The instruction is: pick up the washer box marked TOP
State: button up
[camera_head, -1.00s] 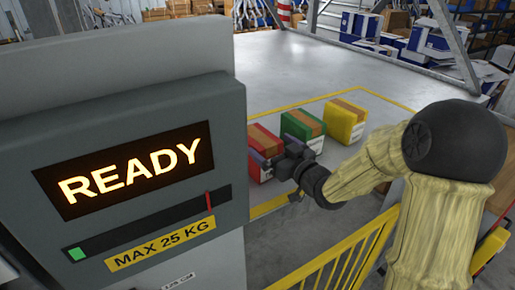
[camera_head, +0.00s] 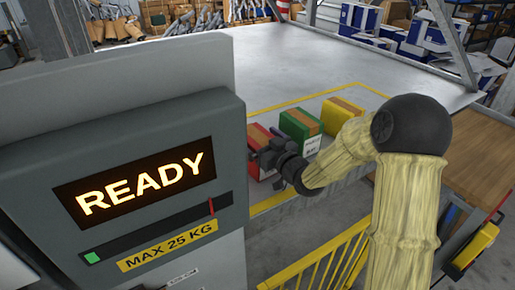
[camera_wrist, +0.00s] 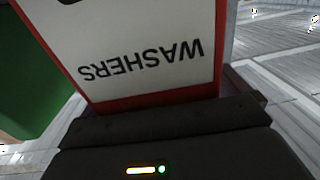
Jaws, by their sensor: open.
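A red box (camera_head: 258,135) stands on the grey floor platform at the left of a row of three, partly hidden by my gripper. In the wrist view, the red box (camera_wrist: 150,30) fills the middle, its white label reading WASHERS upside down. No word TOP is readable; a dark mark is cut off at the label's upper edge. My gripper (camera_head: 270,157) is open at the near side of the red box. In the wrist view its dark body lies right below the label; whether it touches the box I cannot tell.
A green box (camera_head: 299,127) stands close right of the red one, and a yellow box (camera_head: 340,108) beyond it, partly behind my arm. A grey scale panel (camera_head: 150,190) reading READY fills the left. A yellow railing (camera_head: 315,262) stands in front. The platform behind is clear.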

jog(key=shift+w, duration=0.2)
jog(key=shift+s+a+f, duration=0.1)
jog(key=shift+a, duration=0.05)
jog(key=shift+s, duration=0.15)
jog(key=c, duration=0.4)
jog(key=shift+d, duration=0.3)
jog(key=c, duration=1.3)
jog(key=shift+c, duration=0.2)
jog(key=shift+a+r, duration=0.1)
jog(key=shift+r, duration=0.15)
jog(key=shift+r, duration=0.25)
notch_tip(320, 180, up, 17)
jog(key=b, duration=0.3)
jog(key=shift+r, duration=0.15)
